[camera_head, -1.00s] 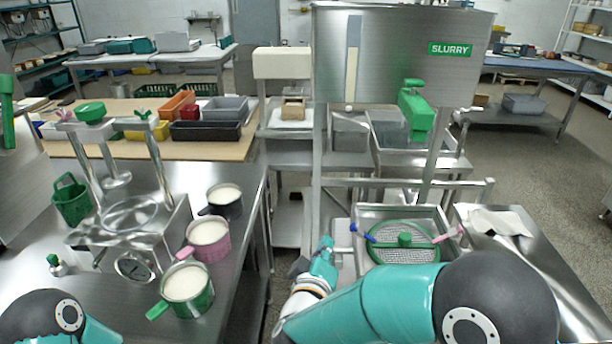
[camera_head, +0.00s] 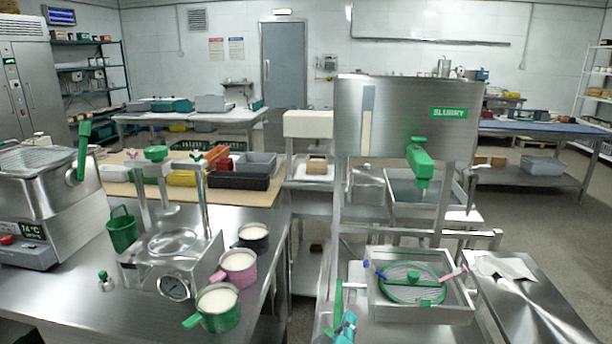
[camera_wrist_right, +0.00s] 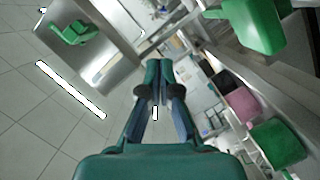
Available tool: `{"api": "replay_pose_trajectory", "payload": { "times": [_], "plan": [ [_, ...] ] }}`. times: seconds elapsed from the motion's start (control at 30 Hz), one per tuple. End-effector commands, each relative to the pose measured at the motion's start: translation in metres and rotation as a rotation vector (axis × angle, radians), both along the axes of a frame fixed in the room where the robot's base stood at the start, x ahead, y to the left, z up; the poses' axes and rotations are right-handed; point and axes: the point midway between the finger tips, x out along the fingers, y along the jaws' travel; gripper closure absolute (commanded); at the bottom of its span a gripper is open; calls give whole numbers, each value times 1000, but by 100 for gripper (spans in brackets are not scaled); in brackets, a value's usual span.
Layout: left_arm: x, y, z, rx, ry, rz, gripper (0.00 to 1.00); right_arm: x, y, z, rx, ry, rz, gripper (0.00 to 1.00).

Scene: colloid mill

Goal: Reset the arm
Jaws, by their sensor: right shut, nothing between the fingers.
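My right gripper (camera_head: 345,328) is at the bottom edge of the head view, left of the sieve tray. In the right wrist view its fingers (camera_wrist_right: 158,70) are together, with nothing between them. A green upright piece (camera_head: 338,300) stands close by the gripper in the head view; I cannot tell if they touch. A large green part (camera_wrist_right: 250,25) is at the top right of the wrist view. My left gripper is out of view.
The slurry tank (camera_head: 385,125) with its green valve (camera_head: 419,160) stands above the sieve tray (camera_head: 425,312). Green (camera_head: 218,308), pink (camera_head: 238,268) and dark (camera_head: 253,238) cups of pale liquid line the left bench edge. Floor shows beyond the right-hand bench.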

Motion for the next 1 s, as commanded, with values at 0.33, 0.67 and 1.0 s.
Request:
{"api": "replay_pose_trajectory", "payload": {
  "times": [0.33, 0.67, 1.0],
  "plan": [
    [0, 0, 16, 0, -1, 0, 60, 8, -58, -22, -16, 70, -108, 100],
    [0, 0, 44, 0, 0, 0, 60, -9, -138, -101, -22, 289, -148, 100],
    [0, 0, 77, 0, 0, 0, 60, -163, -104, -259, 757, 838, -93, 100]
  ]
}}
